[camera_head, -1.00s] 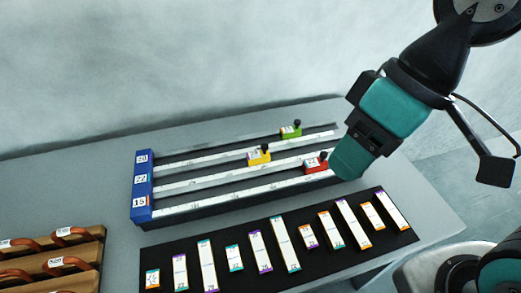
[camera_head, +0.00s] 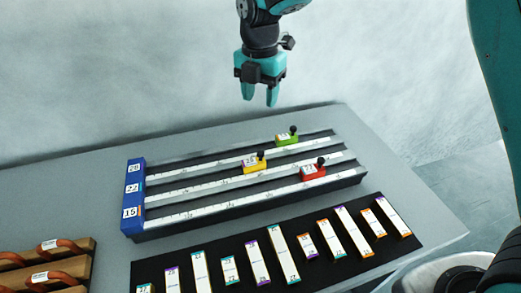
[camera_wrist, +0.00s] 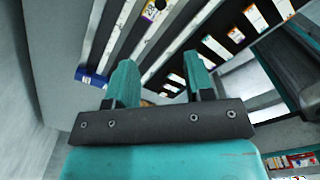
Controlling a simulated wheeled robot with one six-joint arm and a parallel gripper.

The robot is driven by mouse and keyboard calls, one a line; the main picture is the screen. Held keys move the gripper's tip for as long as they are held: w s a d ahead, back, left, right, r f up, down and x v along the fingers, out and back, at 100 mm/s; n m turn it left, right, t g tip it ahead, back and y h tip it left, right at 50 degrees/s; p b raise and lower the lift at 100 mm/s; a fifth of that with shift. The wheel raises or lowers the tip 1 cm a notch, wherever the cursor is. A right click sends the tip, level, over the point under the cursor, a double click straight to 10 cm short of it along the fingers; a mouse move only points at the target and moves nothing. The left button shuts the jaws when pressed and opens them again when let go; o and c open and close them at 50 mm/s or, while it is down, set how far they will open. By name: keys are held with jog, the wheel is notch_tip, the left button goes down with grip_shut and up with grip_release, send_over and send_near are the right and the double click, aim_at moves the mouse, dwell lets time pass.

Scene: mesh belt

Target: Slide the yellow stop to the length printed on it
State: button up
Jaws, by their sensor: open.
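A green stop (camera_head: 287,138) is on the far rail and a red stop (camera_head: 313,172) on the near rail. A blue end block (camera_head: 134,197) at the left carries the labels 28, 22 and 15, the middle one hard to read. My gripper (camera_head: 260,102) is open and empty, pointing down in the air above and behind the jig. Its two teal fingers (camera_wrist: 160,82) show apart in the wrist view.
A black mat (camera_head: 404,243) in front of the jig holds several white strips with coloured ends. Wooden racks with reddish-brown handles (camera_head: 60,278) stand at the left. Grey table (camera_head: 75,190) is bare left of the jig.

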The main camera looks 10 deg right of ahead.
aim_at(260, 152)
notch_tip(260, 152, down, 17)
jog(key=shift+r+p, duration=0.1)
jog(key=shift+p, duration=1.1)
jog(key=shift+c, duration=0.2)
jog(key=shift+a, duration=0.1)
grip_shut()
